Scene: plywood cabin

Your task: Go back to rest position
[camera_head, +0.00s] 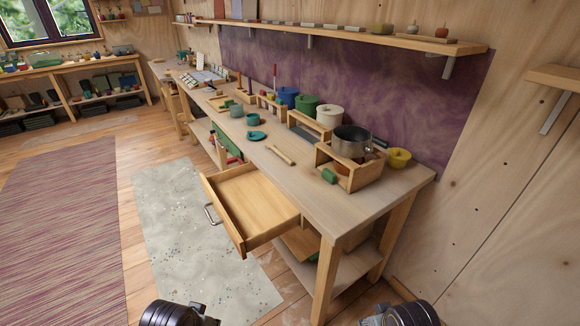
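My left arm's end (178,314) shows at the bottom edge, left of centre, as a black ribbed cylinder with grey metal parts. My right arm's end (402,315) shows at the bottom edge, right of centre, and looks alike. The fingertips of both are cut off or too unclear to read, so I cannot tell whether either gripper is open or shut. Both are low in the view, apart from the workbench and from its drawer. No held object shows at either one.
A long wooden workbench (390,197) runs along the right wall. Its drawer (250,198) is pulled out and looks empty. A wooden box (362,180) with a pot (352,141) stands at the near end. Open floor with a grey speckled mat (190,245) lies left of the drawer.

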